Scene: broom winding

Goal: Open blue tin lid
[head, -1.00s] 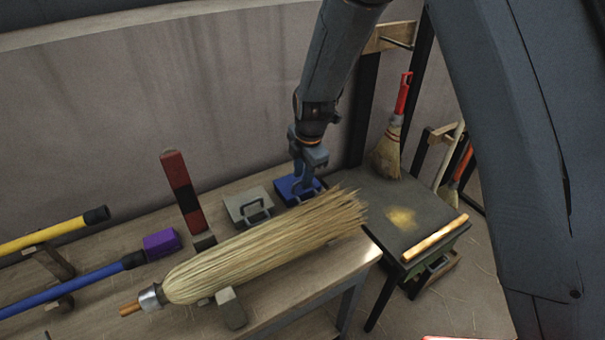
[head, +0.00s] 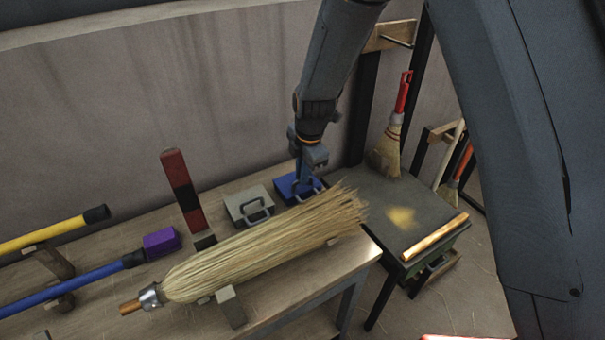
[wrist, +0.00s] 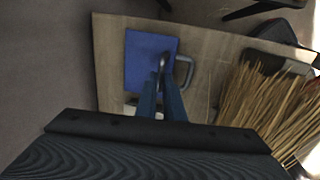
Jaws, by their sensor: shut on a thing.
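The blue tin (head: 284,184) stands on the bench at its right part, between the grey tin and the dark side table. Its lid (wrist: 142,56) looks flat and down in the wrist view. A grey loop handle (wrist: 187,72) sticks out from the side of the tin. My gripper (head: 303,183) reaches down onto the tin from above. In the wrist view its fingers (wrist: 163,66) are shut at the lid's edge near the handle. The exact part they grip is hidden by the fingers.
A grey tin (head: 240,204) stands just left. A large straw broom head (head: 255,247) lies close in front of both tins. A dark side table (head: 372,208) with a wooden stick (head: 436,237) stands right. The wall is behind.

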